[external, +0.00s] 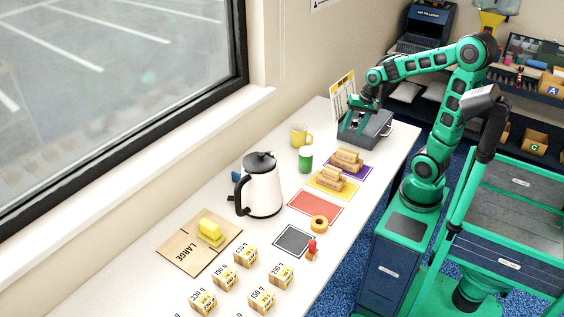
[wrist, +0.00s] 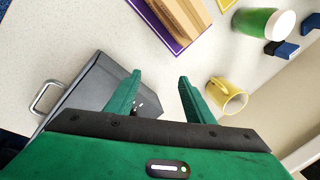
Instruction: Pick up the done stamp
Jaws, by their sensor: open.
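A small red-handled stamp (external: 312,246) stands on the near part of the white table, beside a dark grey pad (external: 294,240). I cannot read any word on it, so I cannot tell that it is the done stamp. My gripper (external: 352,122) is at the far end of the table, above the dark grey box (external: 368,131), well away from the red stamp. In the wrist view my gripper (wrist: 160,80) has its two green fingers apart with nothing held between them. The box (wrist: 90,85) shows there beside and below the left finger. The red stamp is not in the wrist view.
A tape roll (external: 319,223), red mat (external: 315,207), white kettle (external: 262,192), green cup (external: 305,159) and yellow mug (external: 298,134) stand on the table. Several small cartons (external: 245,255) and a flat LARGE carton (external: 185,250) occupy the near end.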

